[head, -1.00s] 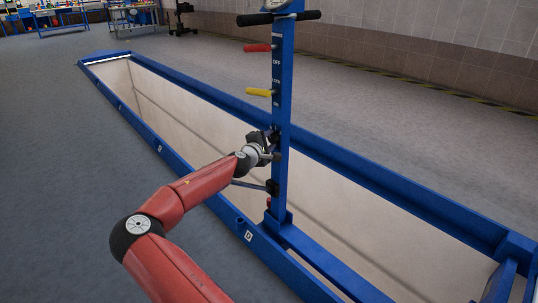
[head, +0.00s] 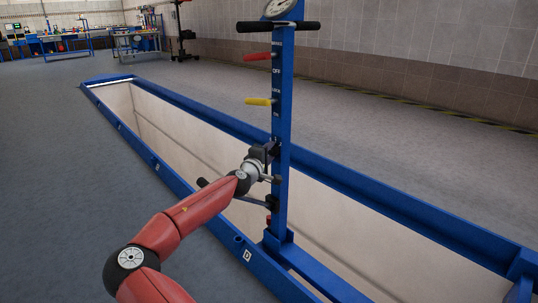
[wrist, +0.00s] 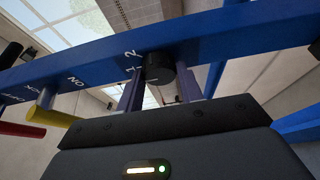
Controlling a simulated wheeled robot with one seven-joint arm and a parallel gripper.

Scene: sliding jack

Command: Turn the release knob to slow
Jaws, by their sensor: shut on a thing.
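The release knob (wrist: 159,68) is a small black round knob with a light pointer mark. It sits on the blue post (head: 283,90), beside the printed numbers 1 and 2 in the wrist view. My gripper (wrist: 160,88) has one finger on each side of the knob and is shut on it. In the head view my gripper (head: 271,150) is at the post, below the yellow lever, and hides the knob. Whether any printed word stands for slow is not readable.
A yellow lever (head: 259,101) and a red lever (head: 258,57) stick out left above my gripper. A black crossbar (head: 300,26) and a gauge (head: 279,7) are on top. A blue-edged pit (head: 185,118) lies behind.

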